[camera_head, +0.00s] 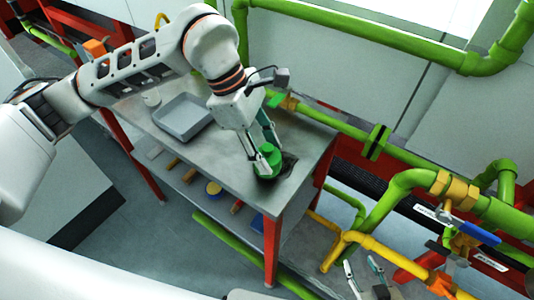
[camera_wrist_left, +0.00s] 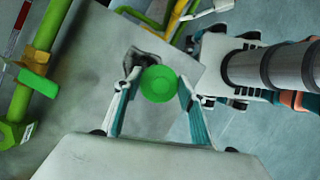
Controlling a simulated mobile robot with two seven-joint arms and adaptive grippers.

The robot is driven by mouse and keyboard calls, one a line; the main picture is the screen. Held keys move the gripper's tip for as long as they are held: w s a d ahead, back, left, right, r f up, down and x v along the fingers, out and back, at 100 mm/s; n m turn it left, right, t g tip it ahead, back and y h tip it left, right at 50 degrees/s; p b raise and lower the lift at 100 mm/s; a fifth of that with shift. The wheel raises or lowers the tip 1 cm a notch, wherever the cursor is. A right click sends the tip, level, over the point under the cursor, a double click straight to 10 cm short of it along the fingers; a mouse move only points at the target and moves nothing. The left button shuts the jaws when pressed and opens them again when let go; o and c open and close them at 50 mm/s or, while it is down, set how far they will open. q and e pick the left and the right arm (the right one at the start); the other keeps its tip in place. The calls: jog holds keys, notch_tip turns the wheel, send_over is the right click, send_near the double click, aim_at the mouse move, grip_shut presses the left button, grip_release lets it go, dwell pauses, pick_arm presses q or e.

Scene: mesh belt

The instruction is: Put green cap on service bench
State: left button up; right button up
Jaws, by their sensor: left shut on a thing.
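The green cap (camera_head: 267,158) is at the near right corner of the grey-topped service bench (camera_head: 232,172). My left gripper (camera_head: 264,160) points down and is shut on the cap, with a finger on each side. In the left wrist view the round green cap (camera_wrist_left: 159,84) sits between the two fingertips. The cap is on or very close to the bench top; I cannot tell whether it touches. My right gripper (camera_head: 364,278) is open and empty at the bottom of the head view, off the bench and low beside the pipes.
A dark patch or crumpled item (camera_head: 289,164) lies beside the cap. Green pipes (camera_head: 385,188) and a yellow pipe (camera_head: 345,241) run right of the bench. A lower shelf holds small items.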

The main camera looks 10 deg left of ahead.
pick_arm(q)
jog(key=shift+f, duration=0.75)
jog(key=shift+f, duration=0.1)
jog(key=o, duration=1.1)
jog(key=shift+a+r, duration=0.1)
jog(key=shift+r, duration=0.25)
jog(key=v, duration=1.1)
jog(key=shift+r, duration=0.25)
jog(key=shift+a, duration=0.15)
